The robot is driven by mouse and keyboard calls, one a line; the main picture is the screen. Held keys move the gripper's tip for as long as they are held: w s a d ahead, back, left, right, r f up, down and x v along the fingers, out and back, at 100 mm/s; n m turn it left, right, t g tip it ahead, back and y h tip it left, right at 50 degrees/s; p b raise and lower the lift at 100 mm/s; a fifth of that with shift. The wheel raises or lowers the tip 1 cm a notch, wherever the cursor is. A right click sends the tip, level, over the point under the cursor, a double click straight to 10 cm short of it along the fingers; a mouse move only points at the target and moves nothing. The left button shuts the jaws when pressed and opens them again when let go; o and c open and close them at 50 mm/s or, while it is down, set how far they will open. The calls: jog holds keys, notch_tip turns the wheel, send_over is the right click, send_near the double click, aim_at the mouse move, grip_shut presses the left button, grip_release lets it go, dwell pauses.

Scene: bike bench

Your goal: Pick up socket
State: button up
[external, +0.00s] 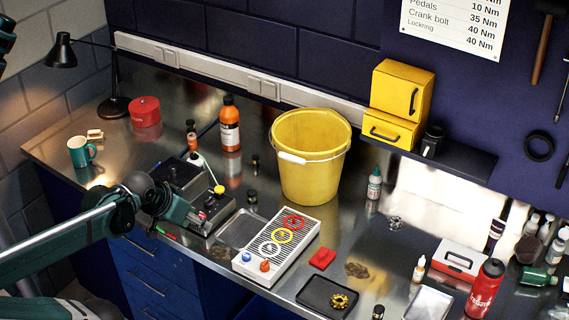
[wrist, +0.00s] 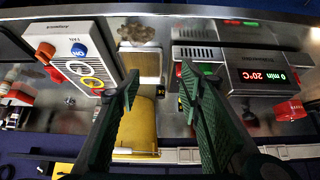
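Small dark cylinders that look like sockets stand on the metal bench in the external view. One (external: 252,196) is beside the grey tray, another (external: 255,164) is farther back, and a third (external: 378,312) is at the front edge. I cannot tell which one the task names. In the wrist view a small dark piece with a pale marking (wrist: 160,90) shows between the fingers, beyond their tips. My gripper (wrist: 163,82) is open, with two green-black fingers apart and nothing between their tips. In the external view it is above the grey device, its fingers hard to make out.
A yellow bucket (external: 310,175) stands behind the white panel with knobs (external: 263,262). A grey metal tray (external: 240,231) lies left of the panel. The grey device with a lit display (wrist: 262,76) is close to my gripper. Bottles, a mug (external: 81,152) and a lamp stand farther left.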

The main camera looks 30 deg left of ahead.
jog(key=shift+w+r, duration=0.1)
jog(key=w+r+m+g+h+p, duration=0.1)
jog(key=w+r+m+g+p, duration=0.1)
jog(key=w+m+p, duration=0.4)
jog(key=w+r+m+g+h+p, duration=0.1)
jog(key=w+r+m+g+p, duration=0.15)
jog(key=w, duration=0.55)
jog(key=m+g+h+p, duration=0.2)
jog(key=m+p, duration=0.5)
jog(key=p, duration=0.2)
send_near(251, 193)
jog(key=shift+w+f+m+h, duration=0.2)
jog(key=shift+f+m+h, duration=0.1)
jog(key=shift+f+m, duration=0.45)
jog(key=shift+f, duration=0.2)
jog(key=shift+x, duration=1.2)
jog(key=shift+d+f, duration=0.1)
